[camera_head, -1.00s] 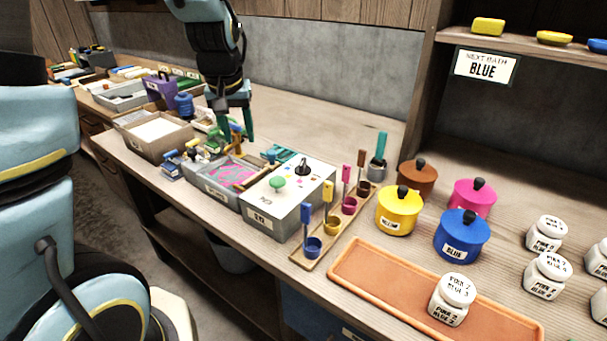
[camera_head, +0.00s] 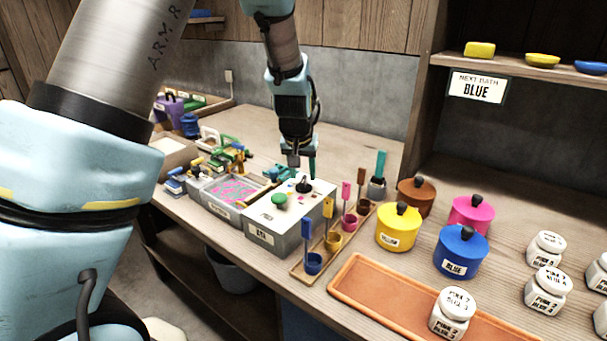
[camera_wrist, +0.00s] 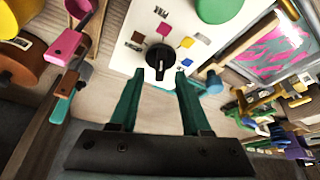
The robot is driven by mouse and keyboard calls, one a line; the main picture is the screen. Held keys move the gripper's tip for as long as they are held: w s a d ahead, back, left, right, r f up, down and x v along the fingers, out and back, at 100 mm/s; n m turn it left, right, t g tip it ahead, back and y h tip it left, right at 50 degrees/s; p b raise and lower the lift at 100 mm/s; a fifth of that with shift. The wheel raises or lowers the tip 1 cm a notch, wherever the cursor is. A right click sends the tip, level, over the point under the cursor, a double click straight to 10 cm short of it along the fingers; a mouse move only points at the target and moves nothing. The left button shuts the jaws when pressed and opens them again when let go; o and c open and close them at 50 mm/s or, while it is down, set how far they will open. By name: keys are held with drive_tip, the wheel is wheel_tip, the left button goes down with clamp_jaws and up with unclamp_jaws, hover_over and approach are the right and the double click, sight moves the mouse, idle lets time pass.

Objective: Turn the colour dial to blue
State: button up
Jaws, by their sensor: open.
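The colour dial is a black knob (camera_wrist: 159,56) on the white top of a box (camera_wrist: 200,18). In the wrist view, yellow, pink, brown and blue patches lie around it, the blue patch (camera_wrist: 187,62) to its right. A pale pointer mark on the knob seems to face my gripper, away from the pink patch. In the head view the dial (camera_head: 304,186) sits at the box top's far side, just below my gripper (camera_head: 302,166). My gripper (camera_wrist: 160,75) is open, its teal fingertips to either side of the knob's near end; contact cannot be told.
A green button (camera_head: 279,200) is on the same box. A rack of coloured ladles (camera_head: 311,262) stands close on the right, with lidded pots (camera_head: 398,232) beyond. A tray with pink patterning (camera_head: 228,190) is on the left. A sign (camera_head: 477,87) reads "NEXT BATH BLUE".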

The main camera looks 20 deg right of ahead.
drive_tip(key=shift+x, duration=1.1)
clamp_jaws()
